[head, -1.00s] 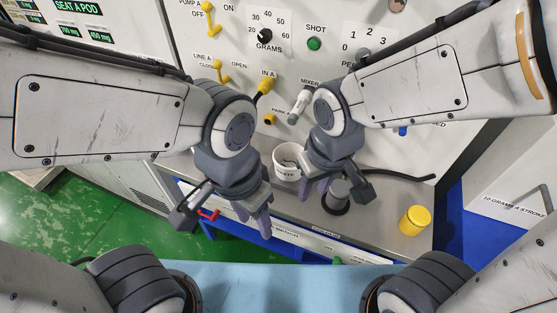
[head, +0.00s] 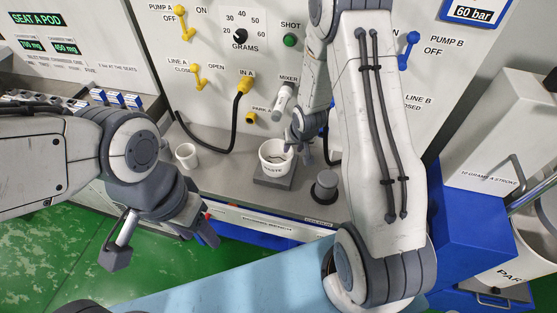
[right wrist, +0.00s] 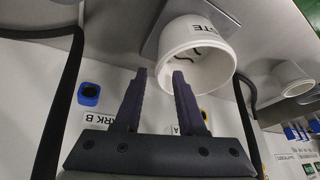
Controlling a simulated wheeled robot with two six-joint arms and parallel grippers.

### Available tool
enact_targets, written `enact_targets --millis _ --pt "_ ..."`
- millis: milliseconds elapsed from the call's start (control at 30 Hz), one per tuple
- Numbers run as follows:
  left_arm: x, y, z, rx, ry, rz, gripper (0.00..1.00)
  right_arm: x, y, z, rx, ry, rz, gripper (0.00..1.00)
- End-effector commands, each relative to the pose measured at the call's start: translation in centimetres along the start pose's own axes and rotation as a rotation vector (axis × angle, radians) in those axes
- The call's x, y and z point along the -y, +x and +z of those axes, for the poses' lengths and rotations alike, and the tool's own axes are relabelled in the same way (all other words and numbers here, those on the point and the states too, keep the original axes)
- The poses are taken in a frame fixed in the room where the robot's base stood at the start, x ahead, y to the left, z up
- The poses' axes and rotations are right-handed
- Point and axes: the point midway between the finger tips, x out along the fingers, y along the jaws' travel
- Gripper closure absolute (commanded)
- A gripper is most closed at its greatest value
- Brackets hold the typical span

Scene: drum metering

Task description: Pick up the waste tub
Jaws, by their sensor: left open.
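The waste tub (head: 273,163) is a white open tub with dark lettering, upright on a grey block behind the bench's front edge. In the right wrist view the waste tub (right wrist: 190,55) shows its wide mouth and part of its lettering. My right gripper (head: 308,152) is at the tub's right side. In the right wrist view its fingers (right wrist: 161,74) are apart; one tip overlaps the rim in the picture and the other is outside. I cannot tell whether they touch it. My left gripper (head: 197,236) is open and empty, in front of the bench at left.
A small white cup (head: 187,156) stands left of the tub, and a dark round fitting (head: 325,186) to its right. A black hose (head: 232,128) hangs from the panel. The mixer spout (head: 283,98) is above the tub.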

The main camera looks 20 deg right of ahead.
Motion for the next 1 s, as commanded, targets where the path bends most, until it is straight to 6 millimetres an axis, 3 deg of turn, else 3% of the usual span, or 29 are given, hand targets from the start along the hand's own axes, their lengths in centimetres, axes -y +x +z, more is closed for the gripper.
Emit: enact_targets --millis 500,800,900,1000 --pt "-0.1 -1.7 -0.1 0.000 -0.001 0.000 0.50 0.3 5.1 0.3 0.003 -0.004 -0.001 0.60" --pt "-0.1 -1.6 -0.1 0.000 -0.001 0.000 0.50 0.3 5.6 0.3 0.001 -0.004 -0.001 0.60" --pt "-0.1 -1.6 -0.1 0.000 -0.001 0.000 0.50 0.3 5.5 0.3 0.001 -0.004 -0.001 0.98" --pt "-0.1 -1.6 -0.1 0.000 -0.001 0.000 0.50 0.3 5.5 0.3 0.001 -0.004 -0.001 1.00"
